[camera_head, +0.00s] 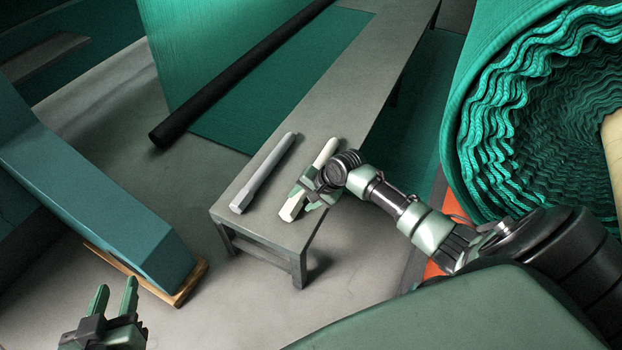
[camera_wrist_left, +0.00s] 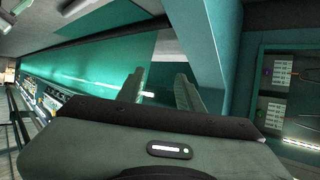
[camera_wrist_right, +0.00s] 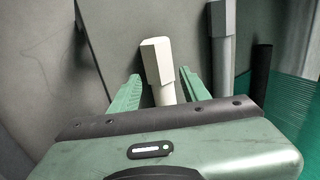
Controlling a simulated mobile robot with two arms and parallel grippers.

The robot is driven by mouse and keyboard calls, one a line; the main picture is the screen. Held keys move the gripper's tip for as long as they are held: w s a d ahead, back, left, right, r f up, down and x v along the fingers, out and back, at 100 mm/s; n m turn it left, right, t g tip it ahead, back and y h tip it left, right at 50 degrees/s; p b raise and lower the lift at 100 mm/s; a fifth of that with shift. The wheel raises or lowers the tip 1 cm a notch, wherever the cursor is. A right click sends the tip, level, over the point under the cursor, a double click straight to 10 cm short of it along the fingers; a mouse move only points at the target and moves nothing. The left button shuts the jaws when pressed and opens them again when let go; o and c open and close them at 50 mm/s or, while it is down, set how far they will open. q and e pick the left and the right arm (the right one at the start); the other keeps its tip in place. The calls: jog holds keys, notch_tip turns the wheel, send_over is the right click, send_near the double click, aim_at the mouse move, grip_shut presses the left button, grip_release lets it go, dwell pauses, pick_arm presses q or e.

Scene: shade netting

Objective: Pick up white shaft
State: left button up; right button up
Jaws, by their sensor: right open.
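The white shaft (camera_head: 326,152) lies on a low grey bench (camera_head: 378,75), with its squared end toward the front of the bench. My right gripper (camera_head: 309,200) is over the shaft, with its fingers on either side of it. In the right wrist view the white shaft (camera_wrist_right: 157,68) runs between the two open fingers (camera_wrist_right: 158,92), with visible gaps to both. The part of the shaft under the gripper is hidden. My left gripper (camera_head: 115,298) is open and empty at the lower left, far from the bench. Its two fingers also show apart in the left wrist view (camera_wrist_left: 160,92).
A grey shaft (camera_head: 264,172) lies on the bench left of the white one; it also shows in the right wrist view (camera_wrist_right: 221,40). A black bar (camera_head: 235,77) lies behind. A large green netting roll (camera_head: 475,110) stands at right. A teal block (camera_head: 90,180) is at left.

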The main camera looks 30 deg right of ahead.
aim_at(295, 203)
jog(key=b+x, duration=0.2)
jog(key=shift+f, duration=0.4)
jog(key=shift+b+x, duration=0.6)
jog(key=shift+x, duration=0.55)
jog(key=shift+w+a, duration=0.1)
grip_shut()
pick_arm(q)
notch_tip(295, 203, up, 15)
jog(key=w+d+t+h, duration=0.1)
jog(key=d+t+h, duration=0.1)
jog(key=t, duration=0.6)
jog(key=shift+w+d+f+h, duration=0.2)
jog(key=shift+w+d+h, duration=0.15)
jog(key=shift+h, duration=0.15)
pick_arm(e)
jog(key=shift+w+r, duration=0.15)
